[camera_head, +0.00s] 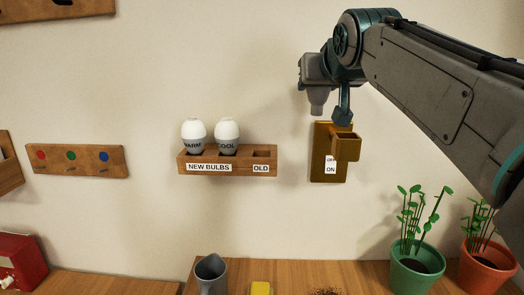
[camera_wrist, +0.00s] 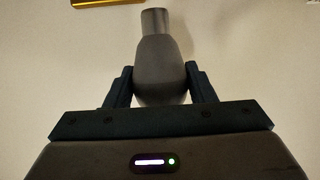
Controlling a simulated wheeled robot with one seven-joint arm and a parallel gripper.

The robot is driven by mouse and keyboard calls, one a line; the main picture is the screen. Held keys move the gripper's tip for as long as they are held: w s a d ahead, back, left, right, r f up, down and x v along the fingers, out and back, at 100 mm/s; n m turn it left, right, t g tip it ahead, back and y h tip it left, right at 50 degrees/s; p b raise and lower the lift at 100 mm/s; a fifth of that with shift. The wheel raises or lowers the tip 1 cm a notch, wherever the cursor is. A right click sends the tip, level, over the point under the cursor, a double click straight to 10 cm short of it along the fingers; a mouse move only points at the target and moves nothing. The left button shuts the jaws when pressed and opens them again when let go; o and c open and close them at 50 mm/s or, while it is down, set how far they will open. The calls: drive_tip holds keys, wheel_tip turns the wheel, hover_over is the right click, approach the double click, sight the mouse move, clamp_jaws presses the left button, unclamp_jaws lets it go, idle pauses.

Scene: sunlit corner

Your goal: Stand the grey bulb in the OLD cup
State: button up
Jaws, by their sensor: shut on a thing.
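My gripper (camera_wrist: 159,70) is shut on the grey bulb (camera_wrist: 156,48). In the wrist view the wide part sits between both fingers and the narrow end points away from my palm. In the head view the grey bulb (camera_head: 317,98) hangs narrow end down, above and left of the brass wall fixture. The wooden wall rack (camera_head: 222,171) is left of my gripper. Its OLD cup (camera_head: 262,154), at the rack's right end, looks empty. White-topped bulbs marked WARM (camera_head: 193,135) and COOL (camera_head: 227,136) stand in the NEW BULBS part.
The brass wall fixture (camera_head: 319,155) with an OFF/ON switch is just below my gripper. Wall between it and the rack is clear. Below stand a grey mug (camera_head: 210,275), a green pot (camera_head: 415,272) and an orange pot (camera_head: 488,268). A button board (camera_head: 77,173) hangs left.

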drive_tip(key=shift+w+a+f+b, duration=0.15)
drive_tip(key=shift+a+f+b, duration=0.05)
drive_tip(key=shift+a+f, duration=2.65)
drive_tip(key=shift+w+a+f+b, duration=0.15)
drive_tip(key=shift+a+f, duration=2.45)
drive_tip(key=shift+a, duration=0.35)
drive_tip(key=shift+f, duration=0.15)
drive_tip(key=o, duration=0.7)
